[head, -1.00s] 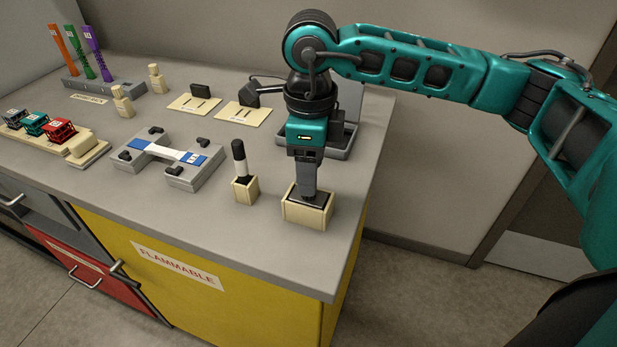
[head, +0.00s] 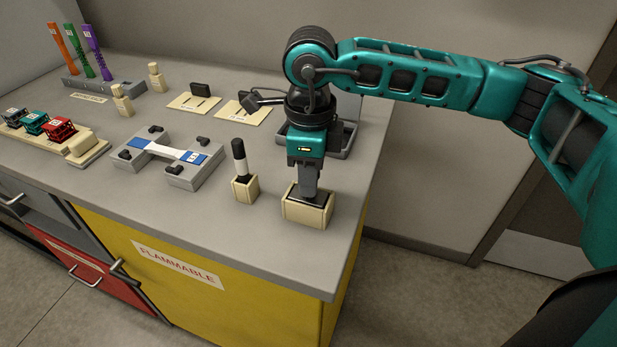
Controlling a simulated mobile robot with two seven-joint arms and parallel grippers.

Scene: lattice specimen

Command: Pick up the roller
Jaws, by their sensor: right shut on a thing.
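My right gripper (head: 308,190) points straight down over a small cream box-shaped holder (head: 306,215) near the right front corner of the counter. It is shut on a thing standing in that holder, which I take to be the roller. My fingers hide most of it, and only a dark part (head: 318,201) shows at the holder's top. It is still in the holder. My left gripper is not in view.
A black-and-white handled tool (head: 239,158) stands in a smaller holder just left. A grey fixture (head: 183,176) with a white-and-blue specimen lies farther left. Cards, a grey tray (head: 343,140) and coloured upright sticks are behind. The front counter strip is clear.

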